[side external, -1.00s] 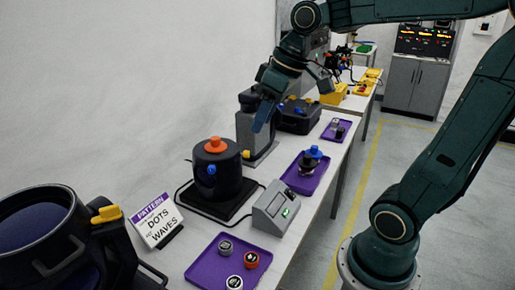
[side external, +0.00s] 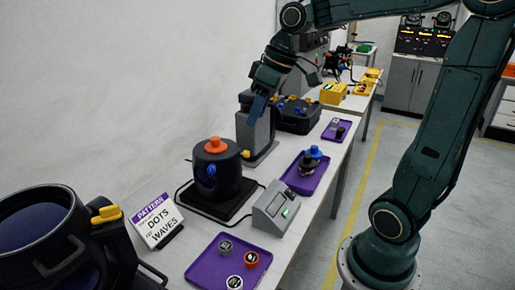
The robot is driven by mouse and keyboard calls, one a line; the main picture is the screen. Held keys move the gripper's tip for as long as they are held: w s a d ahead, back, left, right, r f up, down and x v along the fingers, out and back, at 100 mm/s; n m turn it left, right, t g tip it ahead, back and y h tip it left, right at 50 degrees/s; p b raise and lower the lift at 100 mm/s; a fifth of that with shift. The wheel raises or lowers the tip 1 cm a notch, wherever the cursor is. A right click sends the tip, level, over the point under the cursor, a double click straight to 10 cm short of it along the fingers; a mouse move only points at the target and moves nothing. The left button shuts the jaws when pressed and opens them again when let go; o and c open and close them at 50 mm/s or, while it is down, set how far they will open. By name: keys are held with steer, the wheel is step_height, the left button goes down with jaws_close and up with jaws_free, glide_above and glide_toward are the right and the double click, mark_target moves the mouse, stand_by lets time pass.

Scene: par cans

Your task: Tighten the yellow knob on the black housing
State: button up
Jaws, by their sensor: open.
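A large black housing (side external: 60,262) stands at the near left, with a yellow knob (side external: 106,214) on its upper right side. A smaller yellow knob (side external: 246,154) shows low on a grey upright block (side external: 262,130) with a dark top farther back. My gripper (side external: 258,106), with blue fingers, is open and points down at the dark top of that block. It is far from the large black housing. I cannot tell whether the fingers touch the block, and the gap between them is hard to see.
A black can (side external: 215,172) with an orange knob on top and a blue knob in front stands mid-bench. A black case (side external: 299,116) with coloured knobs, a grey meter box (side external: 276,208), a pattern sign (side external: 157,220) and purple trays (side external: 213,274) also occupy the bench.

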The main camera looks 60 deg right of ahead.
steer(key=w+d+f+n, duration=0.1)
steer(key=w+d+f, duration=0.2)
steer(key=w+d, duration=0.35)
steer(key=n+y, duration=0.1)
steer(key=y, duration=0.1)
glide_toward(246, 154)
step_height(246, 154, up, 5)
steer(key=d, duration=0.3)
steer(key=shift+s+a+r, duration=0.1)
steer(key=shift+s+a, duration=0.05)
steer(key=shift+s, duration=0.35)
steer(key=x, duration=1.3)
steer(key=shift+s+a+f, duration=0.1)
steer(key=shift+s+f, duration=0.05)
steer(key=shift+f, duration=0.3)
jaws_close()
